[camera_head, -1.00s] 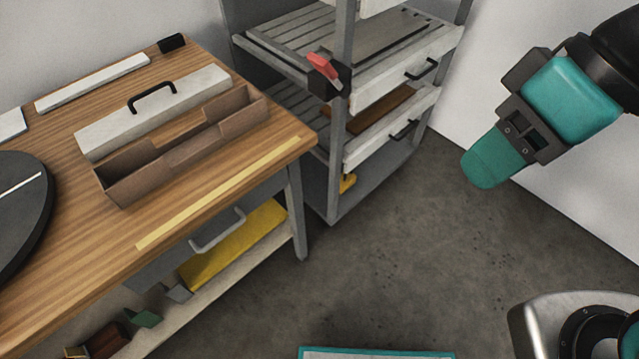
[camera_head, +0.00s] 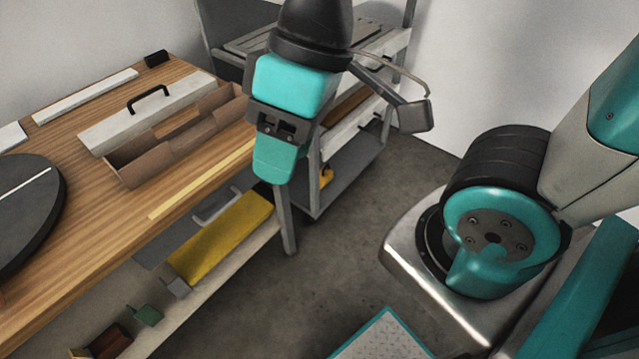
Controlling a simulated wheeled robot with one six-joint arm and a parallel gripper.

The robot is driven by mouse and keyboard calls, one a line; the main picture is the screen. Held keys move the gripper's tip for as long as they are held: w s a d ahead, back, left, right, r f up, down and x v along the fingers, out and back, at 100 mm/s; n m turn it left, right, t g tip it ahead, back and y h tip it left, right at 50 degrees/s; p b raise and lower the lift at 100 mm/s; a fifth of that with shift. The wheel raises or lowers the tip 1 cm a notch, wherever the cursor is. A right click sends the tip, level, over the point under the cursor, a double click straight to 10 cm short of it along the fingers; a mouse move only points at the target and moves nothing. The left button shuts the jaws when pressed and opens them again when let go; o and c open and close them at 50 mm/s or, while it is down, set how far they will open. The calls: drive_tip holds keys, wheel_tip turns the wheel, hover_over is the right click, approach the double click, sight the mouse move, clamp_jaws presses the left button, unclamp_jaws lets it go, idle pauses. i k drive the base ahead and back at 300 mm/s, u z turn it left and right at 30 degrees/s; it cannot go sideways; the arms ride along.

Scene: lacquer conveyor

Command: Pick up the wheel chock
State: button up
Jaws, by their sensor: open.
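No object here is plainly the wheel chock; two yellow things could be it. One is a small yellow piece (camera_head: 326,176) low on the grey rack, partly hidden by the rack's post. The other is a long yellow block (camera_head: 222,238) on the lower shelf of the wooden bench. My gripper (camera_head: 273,165) is teal and dark, pointing down in front of the rack and over the bench's right end in the picture. It is open and holds nothing visible. It appears above both yellow things and apart from them.
Bare floor (camera_head: 350,240) lies right of the bench. The drawer rack stands behind my gripper.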

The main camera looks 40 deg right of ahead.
sight(326, 174)
drive_tip(key=k, duration=0.55)
drive_tip(key=z, duration=0.7)
drive_tip(key=i, duration=0.5)
drive_tip(key=z, duration=0.05)
